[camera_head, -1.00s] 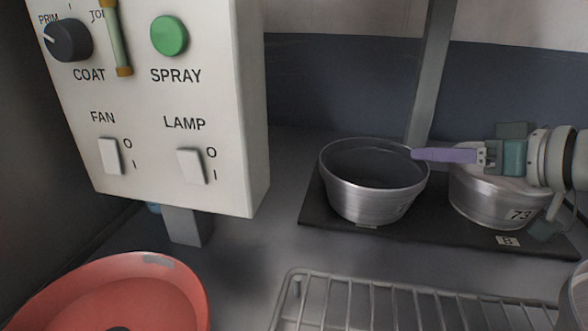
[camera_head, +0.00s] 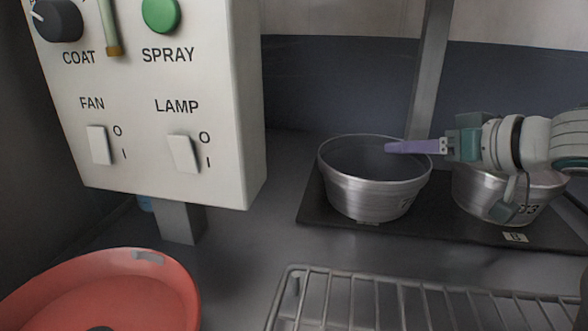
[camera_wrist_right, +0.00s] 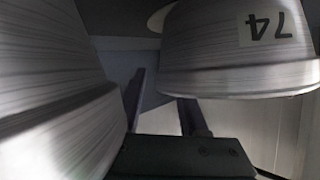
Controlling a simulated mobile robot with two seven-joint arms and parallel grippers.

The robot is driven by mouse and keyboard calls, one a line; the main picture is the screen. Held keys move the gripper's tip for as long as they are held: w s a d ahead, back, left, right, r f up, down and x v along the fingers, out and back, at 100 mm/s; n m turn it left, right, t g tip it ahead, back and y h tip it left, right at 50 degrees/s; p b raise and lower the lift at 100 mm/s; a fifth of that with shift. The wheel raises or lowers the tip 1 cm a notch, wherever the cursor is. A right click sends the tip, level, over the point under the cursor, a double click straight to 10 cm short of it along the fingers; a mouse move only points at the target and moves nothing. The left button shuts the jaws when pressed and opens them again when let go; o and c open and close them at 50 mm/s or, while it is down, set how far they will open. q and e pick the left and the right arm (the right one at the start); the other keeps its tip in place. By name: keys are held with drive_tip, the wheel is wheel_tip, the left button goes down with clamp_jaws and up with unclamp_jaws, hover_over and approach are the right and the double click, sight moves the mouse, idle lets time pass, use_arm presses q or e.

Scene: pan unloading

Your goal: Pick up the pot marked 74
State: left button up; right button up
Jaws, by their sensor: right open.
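A grey metal pot (camera_head: 365,198) stands upright on a dark mat (camera_head: 436,222); its label at the right side is too oblique to read. A second metal pot (camera_head: 478,196) to its right carries a label reading 73, partly covered by my right arm. In the right wrist view, a pot marked 74 (camera_wrist_right: 215,65) shows upside down at upper right, with another pot (camera_wrist_right: 45,100) at left. My right gripper (camera_head: 388,147) is open and empty, its purple finger overlapping the left pot's right rim. Whether it touches is unclear. Both fingers (camera_wrist_right: 163,88) show between the pots. My left gripper is out of view.
A white control box (camera_head: 215,110) with switches hangs at the left on a grey post. A red bowl (camera_head: 178,290) lies at the lower left. A wire rack (camera_head: 400,278) is in front of the mat. A grey upright (camera_head: 432,70) stands behind the pots.

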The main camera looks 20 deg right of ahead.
clamp_jaws()
idle(1.3)
